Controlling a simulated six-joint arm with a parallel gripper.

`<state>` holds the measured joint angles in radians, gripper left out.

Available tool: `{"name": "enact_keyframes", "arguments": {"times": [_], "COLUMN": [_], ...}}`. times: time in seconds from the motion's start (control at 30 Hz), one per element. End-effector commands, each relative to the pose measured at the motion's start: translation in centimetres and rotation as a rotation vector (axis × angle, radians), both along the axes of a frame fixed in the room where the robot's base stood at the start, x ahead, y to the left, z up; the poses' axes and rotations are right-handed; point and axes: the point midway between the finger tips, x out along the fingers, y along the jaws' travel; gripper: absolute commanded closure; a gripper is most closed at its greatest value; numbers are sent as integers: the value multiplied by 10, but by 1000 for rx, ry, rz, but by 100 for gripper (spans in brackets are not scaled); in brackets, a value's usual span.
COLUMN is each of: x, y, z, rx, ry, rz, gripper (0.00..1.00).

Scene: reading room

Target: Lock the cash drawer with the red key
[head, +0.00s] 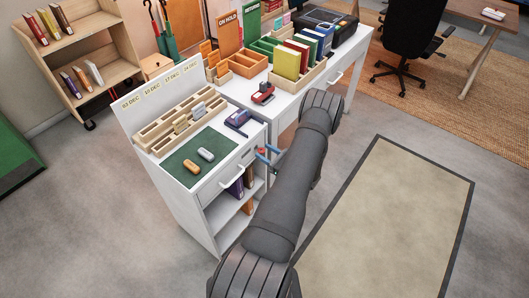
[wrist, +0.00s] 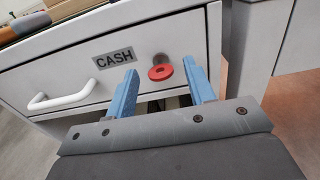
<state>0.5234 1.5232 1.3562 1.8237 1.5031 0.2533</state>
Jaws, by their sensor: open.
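The cash drawer (wrist: 60,68) is white, with a CASH label (wrist: 115,58) and a white bar handle (wrist: 62,101). It looks closed in the wrist view, and it also shows on the front of the white desk in the head view (head: 217,181). The red key (wrist: 160,72) is at the lock right of the label, its round head with a hole sticking out. My gripper (wrist: 162,80) has two blue fingers, open, one on each side of the key and apart from it. In the head view my gripper (head: 266,156) is at the drawer's right end; my arm hides part of the desk.
On the desk top are a green mat (head: 187,164) with two small stamps, a wooden card rack (head: 165,132) and a purple device (head: 238,118). Open shelves with books (head: 237,187) lie below the drawer. A second white desk (head: 318,84) adjoins at right. Floor is clear in front.

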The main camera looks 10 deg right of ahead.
Motion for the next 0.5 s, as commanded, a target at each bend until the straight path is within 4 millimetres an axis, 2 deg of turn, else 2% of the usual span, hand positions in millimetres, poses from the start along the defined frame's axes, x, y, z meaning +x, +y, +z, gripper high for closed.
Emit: {"name": "enact_keyframes", "arguments": {"times": [0.4,0.5], "x": [6,6], "y": [7,7], "z": [0,0], "rx": [1,1], "ry": [0,0], "rz": [-1,-1], "gripper": [51,69]}}
